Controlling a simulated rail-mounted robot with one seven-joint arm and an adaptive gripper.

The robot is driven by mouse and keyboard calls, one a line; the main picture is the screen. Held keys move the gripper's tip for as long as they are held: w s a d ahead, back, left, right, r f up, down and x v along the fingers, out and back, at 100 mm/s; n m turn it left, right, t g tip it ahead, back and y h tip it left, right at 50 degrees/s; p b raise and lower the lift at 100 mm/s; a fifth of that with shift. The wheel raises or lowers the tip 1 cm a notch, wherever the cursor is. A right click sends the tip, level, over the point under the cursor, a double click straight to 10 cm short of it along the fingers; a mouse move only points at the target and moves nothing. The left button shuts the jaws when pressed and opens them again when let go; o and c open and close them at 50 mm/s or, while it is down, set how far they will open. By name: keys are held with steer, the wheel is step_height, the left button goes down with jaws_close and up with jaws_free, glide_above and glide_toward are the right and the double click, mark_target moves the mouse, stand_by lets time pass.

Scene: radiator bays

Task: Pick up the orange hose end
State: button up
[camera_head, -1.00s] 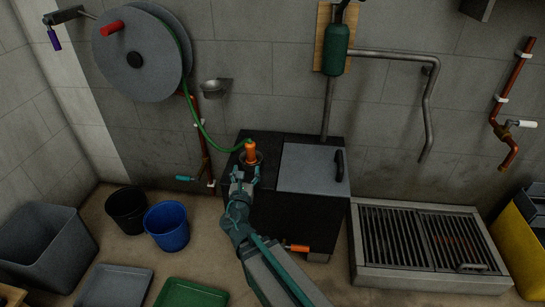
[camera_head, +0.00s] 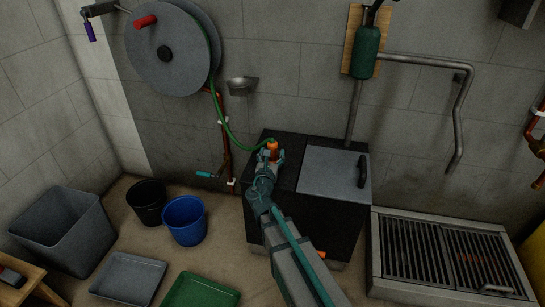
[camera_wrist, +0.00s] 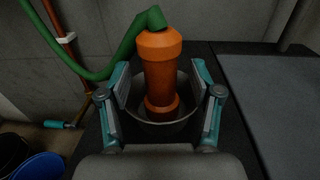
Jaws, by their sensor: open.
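The orange hose end (camera_wrist: 160,70) stands upright in a round metal cup (camera_wrist: 160,123) on top of a black cabinet (camera_head: 285,180). The green hose (camera_head: 236,137) runs from its top up to a grey reel on the wall. In the head view the hose end (camera_head: 272,145) shows just beyond my gripper's fingers. My gripper (camera_wrist: 160,90) is open, with one finger on each side of the hose end and a gap visible on both sides. In the head view my gripper (camera_head: 270,157) is over the cabinet. The lower part of the hose end is inside the cup.
A grey lid with a black handle (camera_head: 333,172) lies right of the cup. The hose reel (camera_head: 170,55) hangs at upper left, and a pipe with a green cylinder (camera_head: 366,55) rises behind. Buckets (camera_head: 184,218) and a floor grate (camera_head: 445,262) flank the cabinet.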

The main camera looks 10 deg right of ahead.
steer(key=shift+x, duration=0.8)
jaws_close()
